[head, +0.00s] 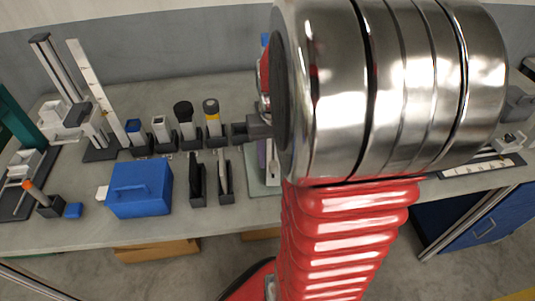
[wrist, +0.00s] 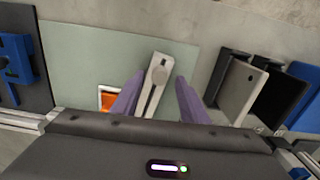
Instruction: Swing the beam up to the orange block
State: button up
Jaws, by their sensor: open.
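In the wrist view, a pale grey beam (wrist: 152,95) with a round grey knob lies on a pale green board (wrist: 75,60). My gripper (wrist: 160,80) is open, with one purple finger on each side of the beam. A gap shows between the beam and the right finger; the left finger is close to it, and I cannot tell if they touch. The orange block (wrist: 108,101) sits in a white frame left of the beam, apart from it and partly covered by the left finger. The beam's near end is hidden by my gripper body. In the head view my arm hides most of the board (head: 257,186).
Dark holders with upright plates (wrist: 240,92) stand right of the board. A dark panel with a blue part (wrist: 15,60) lies to its left. On the bench, a blue box (head: 140,188) and several small stands (head: 186,125) are left of my arm.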

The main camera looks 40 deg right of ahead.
jog(key=shift+f, duration=0.4)
grip_shut()
dwell(0.4)
